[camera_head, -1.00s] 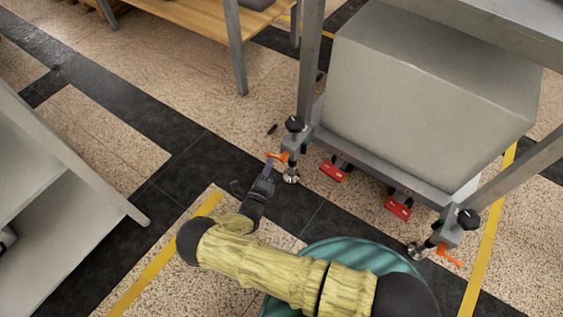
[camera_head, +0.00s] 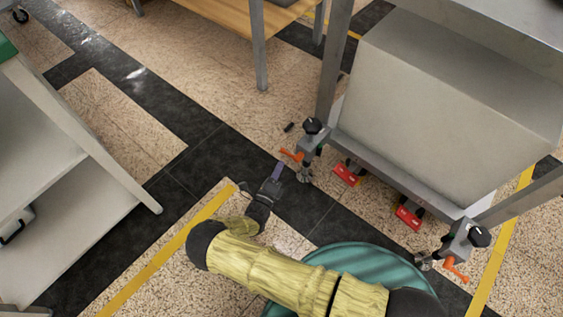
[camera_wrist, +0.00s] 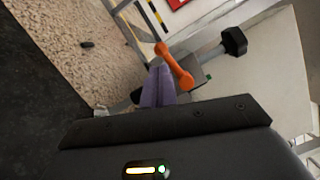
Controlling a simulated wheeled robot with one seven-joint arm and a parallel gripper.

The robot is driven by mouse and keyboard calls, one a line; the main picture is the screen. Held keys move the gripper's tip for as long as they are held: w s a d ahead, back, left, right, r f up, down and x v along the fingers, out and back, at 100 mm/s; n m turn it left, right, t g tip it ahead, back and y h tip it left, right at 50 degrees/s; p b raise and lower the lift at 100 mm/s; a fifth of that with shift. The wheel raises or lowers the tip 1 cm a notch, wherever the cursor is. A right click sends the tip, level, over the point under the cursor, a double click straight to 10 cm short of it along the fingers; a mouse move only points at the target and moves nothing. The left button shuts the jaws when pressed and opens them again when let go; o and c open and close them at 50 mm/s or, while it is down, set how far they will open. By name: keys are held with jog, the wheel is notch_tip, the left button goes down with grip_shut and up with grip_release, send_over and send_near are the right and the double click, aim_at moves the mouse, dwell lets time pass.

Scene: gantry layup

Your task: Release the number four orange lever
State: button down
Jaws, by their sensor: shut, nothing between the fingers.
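An orange lever (camera_head: 291,155) sits at the near-left foot of the grey gantry frame, below a black knob; I cannot read a number on it. In the wrist view the orange lever (camera_wrist: 175,66) stands tilted just beyond my fingertips. My gripper (camera_head: 278,170) is low over the dark floor strip, just left of that foot. Its purple fingers (camera_wrist: 158,88) are together with nothing between them; I cannot tell whether the tips touch the lever. A second orange lever (camera_head: 454,269) is at the frame's right foot.
Two red pedals (camera_head: 346,174) and (camera_head: 409,217) sit under the frame's lower rail. A large grey box (camera_head: 445,100) fills the frame. A grey shelf unit (camera_head: 90,215) stands at left. A small black piece (camera_head: 289,127) lies on the floor. The floor left of my gripper is clear.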

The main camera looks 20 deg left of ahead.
jog(key=s, duration=0.9)
jog(key=shift+s+f, duration=0.25)
jog(key=shift+f, duration=0.2)
jog(key=shift+d, duration=0.1)
